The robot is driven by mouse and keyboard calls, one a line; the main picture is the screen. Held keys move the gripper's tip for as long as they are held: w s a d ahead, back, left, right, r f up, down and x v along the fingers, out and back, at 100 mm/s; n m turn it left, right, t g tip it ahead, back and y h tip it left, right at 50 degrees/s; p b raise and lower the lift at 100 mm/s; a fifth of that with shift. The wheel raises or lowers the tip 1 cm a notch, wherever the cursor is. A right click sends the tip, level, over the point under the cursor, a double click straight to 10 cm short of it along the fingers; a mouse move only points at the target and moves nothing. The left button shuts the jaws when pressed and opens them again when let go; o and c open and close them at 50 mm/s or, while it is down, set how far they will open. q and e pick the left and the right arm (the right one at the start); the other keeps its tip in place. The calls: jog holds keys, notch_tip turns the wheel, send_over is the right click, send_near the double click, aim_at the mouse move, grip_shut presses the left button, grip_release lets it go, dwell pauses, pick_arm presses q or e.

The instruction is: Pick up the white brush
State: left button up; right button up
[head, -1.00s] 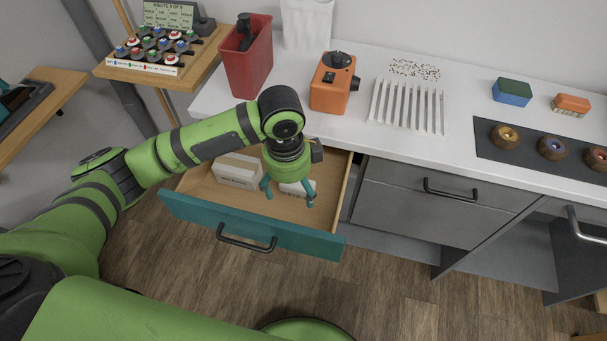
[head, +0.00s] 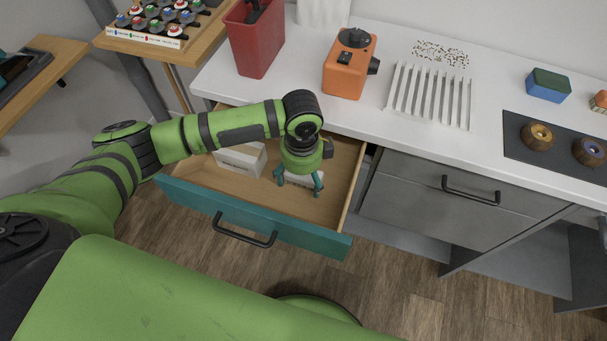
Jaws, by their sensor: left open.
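A white object (head: 303,181) lies in the open drawer (head: 250,224), right of a white box (head: 241,158). It is mostly hidden by my left gripper, so I cannot tell for certain that it is the white brush. My left gripper (head: 299,186) points down over it, open, with one teal finger on each side. I cannot tell whether the fingers touch it. My right gripper is out of view.
The teal drawer front has a black handle (head: 244,230). Above, the white counter (head: 300,105) holds a red bin (head: 255,45), an orange machine (head: 349,70), a white slatted rack (head: 430,95) and a blue-green sponge (head: 547,86).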

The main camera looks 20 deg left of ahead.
pick_arm(q)
jog(key=c, duration=1.2)
jog(key=shift+c, duration=0.4)
notch_tip(320, 180, up, 10)
jog(key=shift+r, duration=0.1)
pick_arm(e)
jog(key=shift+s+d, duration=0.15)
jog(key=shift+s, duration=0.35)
